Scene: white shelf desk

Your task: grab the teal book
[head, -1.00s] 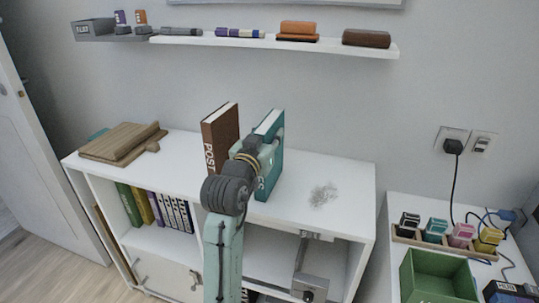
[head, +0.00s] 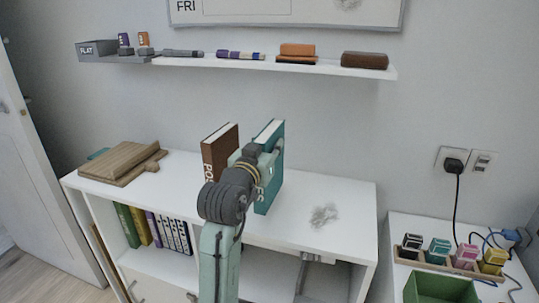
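The teal book (head: 273,187) stands upright on top of the white shelf desk, partly hidden behind my arm. A brown book (head: 220,151) stands upright just to its left, with a gap between them. My gripper (head: 276,147) is at the upper part of the teal book, close to or against it. My own wrist and arm cover most of the gripper, so I cannot see whether its fingers are open or shut on the book.
A wooden board (head: 123,163) lies at the desk's left end. Several books stand on the shelf below. A wall ledge (head: 220,63) holds markers and erasers. The white desk top (head: 345,195) is clear on the right except for a grey smudge. A green box (head: 440,288) stands lower right.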

